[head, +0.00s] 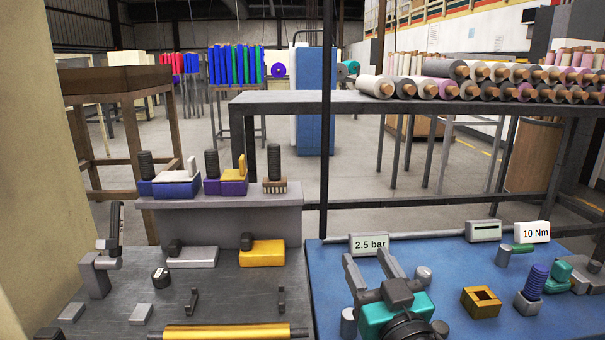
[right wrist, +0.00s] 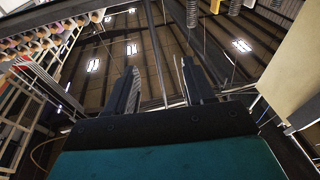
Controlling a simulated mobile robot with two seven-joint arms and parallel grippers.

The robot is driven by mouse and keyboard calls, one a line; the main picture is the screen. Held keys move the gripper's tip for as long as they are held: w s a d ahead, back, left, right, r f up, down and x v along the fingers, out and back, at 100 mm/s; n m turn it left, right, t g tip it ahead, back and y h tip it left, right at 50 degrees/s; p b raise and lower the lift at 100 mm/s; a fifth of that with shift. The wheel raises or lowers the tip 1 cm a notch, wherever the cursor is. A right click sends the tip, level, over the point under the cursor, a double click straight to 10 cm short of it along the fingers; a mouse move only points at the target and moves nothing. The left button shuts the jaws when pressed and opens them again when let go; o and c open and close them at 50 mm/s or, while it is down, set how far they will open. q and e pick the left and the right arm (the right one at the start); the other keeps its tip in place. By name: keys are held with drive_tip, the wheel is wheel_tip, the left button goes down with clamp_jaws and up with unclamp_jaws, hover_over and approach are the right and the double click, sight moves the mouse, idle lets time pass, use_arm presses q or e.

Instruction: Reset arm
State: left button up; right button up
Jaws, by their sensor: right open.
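My right gripper (head: 367,262) is at the lower middle of the head view, over the left part of the blue mat (head: 415,262). Its two grey fingers are apart and point up and away, with nothing between them. Its teal body and dark wrist show below the fingers. In the right wrist view the gripper (right wrist: 158,78) also shows both fingers spread and empty, against the roof and its lights. My left gripper is not in either view.
A yellow block (head: 481,302) and a blue ribbed part (head: 536,282) stand right of my gripper. A "2.5 bar" sign (head: 369,244) stands behind it. The grey bench (head: 240,290) at left holds a gold roll (head: 230,332). Felt rolls (head: 430,88) lie on a rack behind.

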drive_tip(key=s+d+f+m+g+h, duration=0.1)
drive_tip(key=s+d+f+g+h, duration=0.25)
drive_tip(key=s+f, duration=0.35)
drive_tip(key=s+d+f+m+g+h, duration=0.2)
drive_tip(key=s+d+f+g, duration=0.3)
drive_tip(key=f, duration=0.4)
drive_tip(key=s+d+f+n+g+y, duration=0.1)
drive_tip(key=s+f+g, duration=0.25)
drive_tip(key=s, duration=0.45)
drive_tip(key=s+d+f+n+g, duration=0.1)
drive_tip(key=s+f+g, duration=0.25)
drive_tip(key=s, duration=0.45)
drive_tip(key=w+a+f+t+y, duration=0.2)
drive_tip(key=w+a+f+t, duration=0.1)
drive_tip(key=w+f+t, duration=0.3)
wheel_tip(320, 180, down, 2)
drive_tip(key=shift+w+a+f+n+t, duration=0.15)
drive_tip(key=shift+w+n+t, duration=0.2)
drive_tip(key=shift+w, duration=0.9)
